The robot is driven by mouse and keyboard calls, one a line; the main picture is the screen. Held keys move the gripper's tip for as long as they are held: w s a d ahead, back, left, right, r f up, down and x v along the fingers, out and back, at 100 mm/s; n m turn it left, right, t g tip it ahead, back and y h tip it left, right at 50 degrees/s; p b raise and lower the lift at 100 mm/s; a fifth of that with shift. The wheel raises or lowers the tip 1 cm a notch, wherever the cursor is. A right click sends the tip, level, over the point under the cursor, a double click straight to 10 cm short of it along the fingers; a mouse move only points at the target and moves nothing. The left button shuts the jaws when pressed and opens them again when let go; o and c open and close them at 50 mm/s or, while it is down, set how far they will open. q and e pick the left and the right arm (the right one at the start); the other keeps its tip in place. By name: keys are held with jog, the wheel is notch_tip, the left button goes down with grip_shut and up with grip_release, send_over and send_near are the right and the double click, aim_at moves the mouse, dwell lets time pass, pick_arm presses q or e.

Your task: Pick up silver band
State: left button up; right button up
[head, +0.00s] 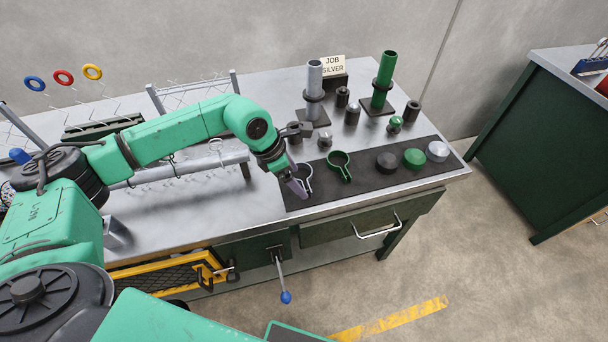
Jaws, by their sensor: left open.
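The silver band (308,179) is a small grey ring clamp lying at the left end of the dark mat (360,188) on the bench. My left gripper (297,186) points down right beside the band and hides part of it. Its jaws are open; I cannot tell whether they touch the band or stand around it. A green band (347,178) of similar shape lies just right of it. My right gripper is not in view.
Black, green and silver caps (413,157) sit on the mat's right part. Upright silver (314,78) and green (384,76) posts stand behind, with small cylinders and a "JOB SILVER" sign (333,66). A lever with a blue knob (286,297) sticks out in front of the bench.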

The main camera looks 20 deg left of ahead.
aim_at(307, 186)
pick_arm(q)
jog(key=p+x, duration=0.1)
jog(key=x, duration=0.3)
jog(key=shift+w+d, duration=0.1)
jog(key=shift+d, duration=0.05)
grip_shut()
jog(key=shift+w+r, duration=0.1)
jog(key=shift+r, duration=0.4)
notch_tip(307, 186, up, 19)
jog(key=b, duration=0.4)
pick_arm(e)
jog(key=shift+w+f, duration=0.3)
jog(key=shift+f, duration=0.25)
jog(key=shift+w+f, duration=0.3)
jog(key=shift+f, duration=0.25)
